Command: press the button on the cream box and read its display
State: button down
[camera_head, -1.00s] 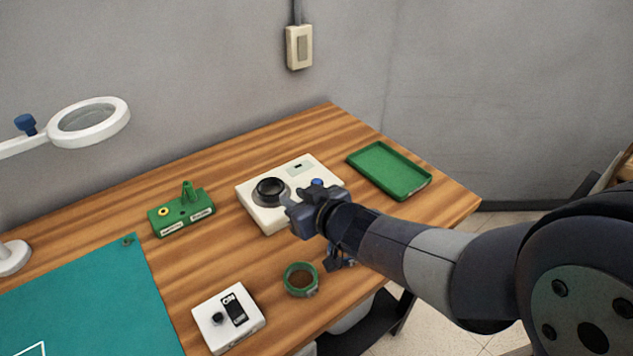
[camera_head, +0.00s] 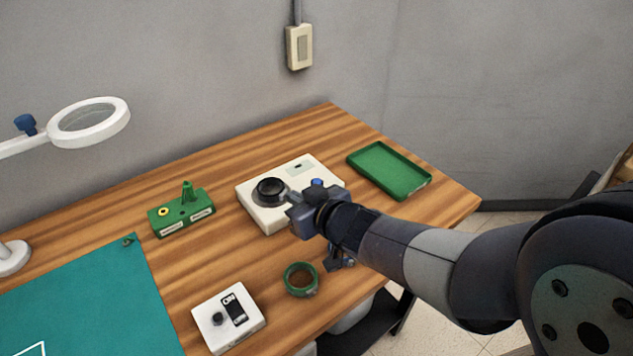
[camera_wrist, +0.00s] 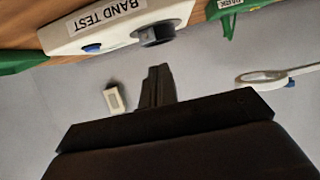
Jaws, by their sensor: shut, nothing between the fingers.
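The cream box (camera_head: 262,217) stands on the wooden table, with a black round cup (camera_head: 270,190) on its top. A small display (camera_head: 299,167) is on its far part; its reading is too small to make out. A blue button (camera_head: 318,183) shows just beyond my gripper (camera_head: 291,207). In the wrist view the box (camera_wrist: 65,38) appears upside down, labelled BAND TEST, with the blue button (camera_wrist: 92,47) beside the label. My gripper (camera_wrist: 157,72) is shut and empty. It is over the near side of the box; I see no contact with the button.
A green tray (camera_head: 427,187) lies right of the box. A green fixture (camera_head: 180,214) stands left. A magnifier lamp (camera_head: 118,110) and teal mat (camera_head: 80,305) are at left.

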jog(key=w+d+r+m+g+h+p, duration=0.1)
jog(key=w+d+m+g+h+p, duration=0.25)
jog(key=m, duration=0.55)
jog(key=w+d+m+h+p, duration=0.3)
jog(key=w+d+m+p, duration=0.25)
jog(key=m+p, duration=0.2)
jog(key=w+a+r+m+g+y+p, duration=0.1)
jog(key=a+r+m+y+p, duration=0.3)
jog(key=m, duration=0.4)
jog(key=shift+w+r+y+p, duration=0.55)
jog(key=shift+w+r+y, duration=0.1)
jog(key=shift+w+r, duration=0.15)
jog(key=shift+a+f, duration=0.1)
jog(key=shift+f, duration=0.1)
notch_tip(320, 180, down, 9)
jog(key=b, duration=0.7)
jog(key=shift+r+b, duration=0.2)
jog(key=shift+b, duration=0.15)
jog(key=shift+f, duration=0.1)
dwell(0.5)
